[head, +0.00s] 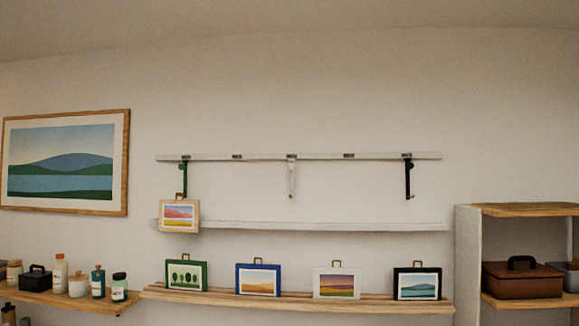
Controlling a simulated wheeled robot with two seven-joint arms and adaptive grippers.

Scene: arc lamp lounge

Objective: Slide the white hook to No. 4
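The white hook (292,178) hangs from the upper white rail (322,156) on the wall, below the middle one of several small dark number plates. It is empty. The numbers on the plates are too small to read; one plate (349,155) lies between the white hook and the black hook (409,179), with no hook under it. The black hook is empty too, near the rail's right end. The green hook (184,178) is near the left end, with a small wood-framed picture (180,215) hanging below it. Neither gripper is in view.
A second white rail (330,225) runs below. Under it a wooden ledge (300,299) carries a green (186,275), a blue (258,280), a white (337,283) and a black framed picture (417,284). Shelves with jars and boxes stand at both sides. The wall around the hooks is clear.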

